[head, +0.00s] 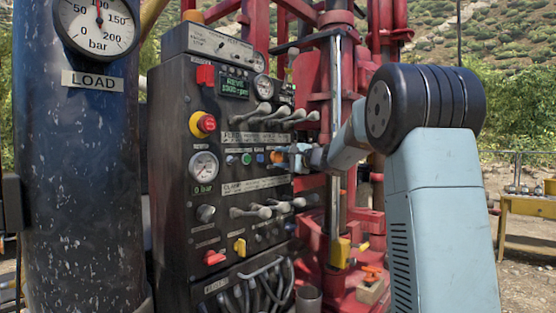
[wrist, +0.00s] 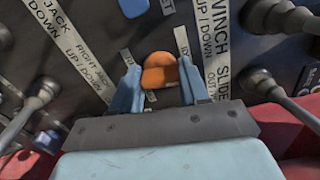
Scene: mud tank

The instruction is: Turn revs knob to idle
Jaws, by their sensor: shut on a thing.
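An orange knob (wrist: 160,69) on the dark control panel (head: 172,150) sits between the two blue fingers of my gripper (wrist: 161,88) in the wrist view. The fingers are shut on it from both sides. In the head view my gripper (head: 292,157) reaches the panel from the right, and a bit of the orange knob (head: 277,157) shows at its tip. The label beside the knob is partly hidden by the fingers, so I cannot read its setting. A green display (head: 235,87) on the panel shows an rpm figure, too small to read surely.
Grey levers stand above (head: 283,116) and below (head: 266,208) the knob, close to my gripper. A red emergency button (head: 205,123) and a pressure gauge (head: 204,166) lie to the left. Red rig framework (head: 310,100) rises right behind the panel.

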